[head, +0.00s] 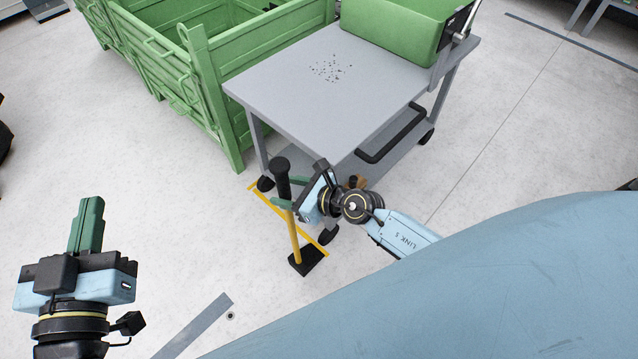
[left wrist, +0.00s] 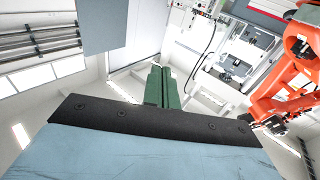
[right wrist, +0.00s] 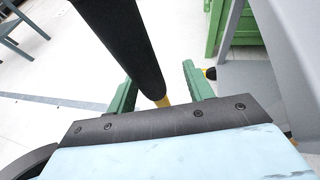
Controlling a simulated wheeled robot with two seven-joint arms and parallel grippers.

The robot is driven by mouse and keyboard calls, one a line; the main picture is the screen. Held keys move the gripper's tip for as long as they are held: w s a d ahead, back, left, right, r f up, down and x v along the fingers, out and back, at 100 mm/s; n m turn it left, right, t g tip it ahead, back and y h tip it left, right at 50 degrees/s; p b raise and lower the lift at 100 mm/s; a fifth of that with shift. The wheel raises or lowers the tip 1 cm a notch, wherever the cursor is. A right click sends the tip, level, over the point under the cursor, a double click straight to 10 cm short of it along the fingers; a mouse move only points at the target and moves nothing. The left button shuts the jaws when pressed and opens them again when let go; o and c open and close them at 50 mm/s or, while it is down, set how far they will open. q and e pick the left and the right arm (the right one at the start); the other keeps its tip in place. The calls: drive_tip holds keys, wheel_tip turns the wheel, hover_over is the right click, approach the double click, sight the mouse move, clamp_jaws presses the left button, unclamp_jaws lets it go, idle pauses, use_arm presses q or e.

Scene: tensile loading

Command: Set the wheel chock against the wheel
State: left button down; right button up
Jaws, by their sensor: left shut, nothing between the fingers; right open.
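The wheel chock is a black block (head: 307,258) on the floor with an upright yellow pole (head: 295,238) and a black grip (head: 282,178) on top. The grip also shows in the right wrist view (right wrist: 122,42). Another cart wheel (head: 265,184) is farther left. My left gripper (head: 91,203) is shut and empty, away at the left.
The grey cart (head: 300,95) carries a green bin (head: 410,30) and has a black handle (head: 395,135). A green crate (head: 225,85) stands behind left. The floor between my left gripper and the chock is mostly clear.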

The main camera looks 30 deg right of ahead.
use_arm(q)
drive_tip(key=s+a+f+g+y+p, duration=0.1)
drive_tip(key=s+a+f+g, duration=0.1)
drive_tip(key=f+g, duration=0.2)
drive_tip(key=s+a+f+g+y+p, duration=0.2)
drive_tip(key=s+f+g, duration=0.1)
drive_tip(key=f, duration=0.4)
drive_tip(key=shift+f+n+g, duration=0.3)
drive_tip(key=shift+f+g, duration=0.05)
drive_tip(key=shift+g, duration=0.55)
use_arm(e)
drive_tip(key=v, duration=1.2)
drive_tip(key=shift+r, duration=0.15)
